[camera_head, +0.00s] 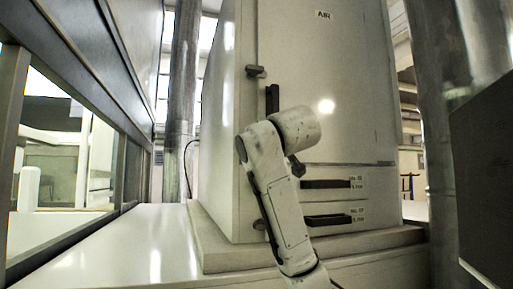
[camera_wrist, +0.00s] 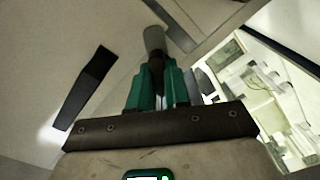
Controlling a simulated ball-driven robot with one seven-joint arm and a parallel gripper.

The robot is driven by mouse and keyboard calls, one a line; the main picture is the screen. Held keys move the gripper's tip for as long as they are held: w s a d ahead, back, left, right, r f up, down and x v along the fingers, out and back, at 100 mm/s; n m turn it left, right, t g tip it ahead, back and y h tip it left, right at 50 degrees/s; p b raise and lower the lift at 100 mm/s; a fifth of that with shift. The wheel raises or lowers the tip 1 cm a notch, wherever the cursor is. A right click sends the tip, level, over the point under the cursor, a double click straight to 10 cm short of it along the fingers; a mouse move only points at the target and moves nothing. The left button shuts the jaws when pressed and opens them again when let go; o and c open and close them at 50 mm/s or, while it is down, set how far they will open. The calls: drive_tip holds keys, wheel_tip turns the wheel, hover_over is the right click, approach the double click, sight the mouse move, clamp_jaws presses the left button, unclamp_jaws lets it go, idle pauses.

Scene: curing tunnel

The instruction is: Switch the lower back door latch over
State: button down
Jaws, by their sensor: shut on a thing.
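In the wrist view, my gripper (camera_wrist: 157,78) has its two teal fingers closed on the dark stem of a latch (camera_wrist: 154,39), whose grey rounded end sticks out beyond the fingertips. The latch sits by the edge of a pale panel. In the head view, the tall pale cabinet (camera_head: 300,70) has a small dark upper latch (camera_head: 255,71) on its left front edge and a lower latch (camera_head: 260,225) low on the same edge. My arm stands in front of the cabinet there, and my gripper cannot be made out in that view.
A dark vertical handle (camera_head: 271,98) is on the cabinet door, with two drawer handles (camera_head: 327,184) below. The cabinet stands on a pale plinth (camera_head: 222,252). A metal column (camera_head: 183,75) stands left, and a dark panel (camera_head: 484,180) is close at right. A black bar (camera_wrist: 84,87) shows in the wrist view.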

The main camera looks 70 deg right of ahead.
drive_tip(key=m+p, duration=0.2)
drive_tip(key=m, duration=0.8)
drive_tip(key=shift+f, duration=0.1)
drive_tip(key=shift+m, duration=0.4)
drive_tip(key=c, duration=1.1)
unclamp_jaws()
drive_tip(key=shift+a, duration=0.1)
drive_tip(key=b+v, duration=0.2)
drive_tip(key=v, duration=0.8)
drive_tip(key=shift+s+a+b, duration=0.2)
drive_tip(key=shift+a+b, duration=0.05)
drive_tip(key=shift+b, duration=0.15)
